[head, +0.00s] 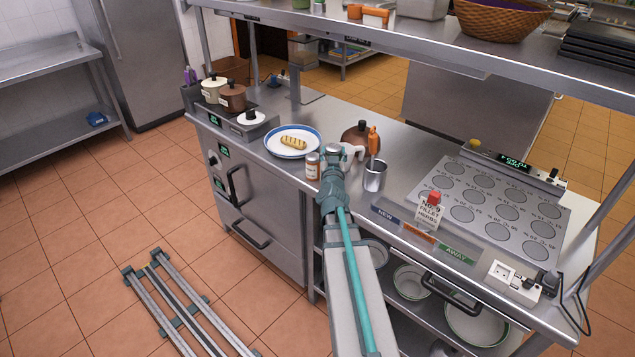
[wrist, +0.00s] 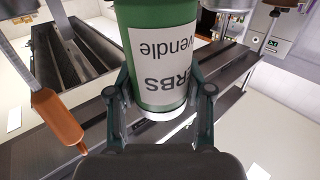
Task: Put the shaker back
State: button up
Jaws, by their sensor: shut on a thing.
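In the wrist view a green shaker (wrist: 158,55) with a white label reading HERBS, upside down in the picture, stands between the two fingers of my gripper (wrist: 158,118). The fingers are shut on its sides near a pale band. In the head view my gripper (head: 334,165) is over the steel counter, and the held shaker is mostly hidden by it. A second shaker (head: 313,166), brown with a pale label, stands on the counter just left of my gripper.
A blue-rimmed plate (head: 270,145) with a browned food piece is left of my gripper. A steel cup (head: 374,178) holding an orange-handled tool is close on its right. A card (head: 429,213) reads FILLET HERBS. An overhead shelf (head: 400,40) spans the counter.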

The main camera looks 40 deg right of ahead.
jog(key=f, duration=0.2)
jog(key=f+b, duration=0.1)
jog(key=shift+s+d+f, duration=0.1)
jog(key=shift+s+f, duration=0.1)
jog(key=shift+f, duration=2.05)
jog(key=shift+f+b, duration=0.1)
jog(key=shift+b, duration=0.25)
jog(key=shift+f, duration=0.15)
jog(key=o, duration=1.2)
